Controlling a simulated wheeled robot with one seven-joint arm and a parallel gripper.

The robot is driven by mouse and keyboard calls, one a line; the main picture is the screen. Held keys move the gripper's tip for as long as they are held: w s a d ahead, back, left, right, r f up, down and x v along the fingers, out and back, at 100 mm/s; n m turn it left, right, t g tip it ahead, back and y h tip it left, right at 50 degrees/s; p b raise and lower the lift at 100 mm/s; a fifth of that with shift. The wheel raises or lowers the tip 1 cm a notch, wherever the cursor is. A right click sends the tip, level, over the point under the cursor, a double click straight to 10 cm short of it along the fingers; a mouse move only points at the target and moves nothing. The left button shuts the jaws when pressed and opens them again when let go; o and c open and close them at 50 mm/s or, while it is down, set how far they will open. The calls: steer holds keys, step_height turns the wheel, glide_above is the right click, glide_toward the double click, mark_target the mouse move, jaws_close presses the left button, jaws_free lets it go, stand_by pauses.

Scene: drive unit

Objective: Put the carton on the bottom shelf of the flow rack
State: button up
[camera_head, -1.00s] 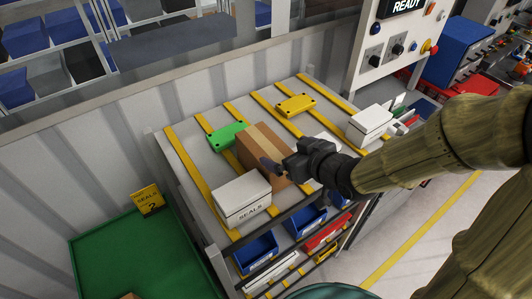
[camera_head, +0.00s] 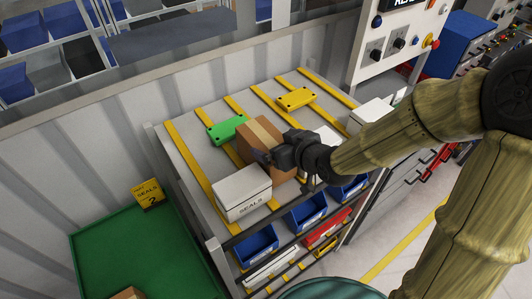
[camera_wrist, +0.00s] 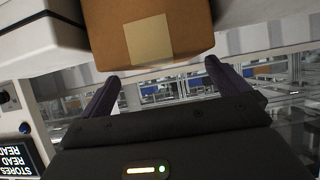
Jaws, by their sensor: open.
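The brown carton (camera_head: 257,137) with a pale tape strip stands on the top deck of the flow rack (camera_head: 187,152), beside a white SEALS box (camera_head: 242,192). My gripper (camera_head: 264,158) is at the carton's front side, partly hiding it. In the wrist view the carton (camera_wrist: 185,22) shows a square label and lies just beyond the fingertips. My gripper (camera_wrist: 162,72) is open, its two fingers apart with nothing between them. The rack's lower levels show below the deck, but the bottom shelf is mostly hidden.
A green part (camera_head: 228,129) and a yellow part (camera_head: 296,98) lie on the deck. Blue bins (camera_head: 255,246) and a red bin (camera_head: 325,229) fill lower levels. A green surface (camera_head: 130,250) at left carries another brown box (camera_head: 128,294), partly cut off.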

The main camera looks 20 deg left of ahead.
mark_target(267, 140)
steer(key=b+x, duration=0.2)
steer(key=x, duration=0.1)
steer(key=shift+a+f, duration=0.3)
steer(key=shift+w+a, duration=0.2)
steer(key=shift+w, duration=0.05)
steer(key=shift+r, duration=0.1)
steer(key=c, duration=1.8)
step_height(267, 140, up, 18)
steer(key=p, duration=0.6)
steer(key=shift+p, duration=0.3)
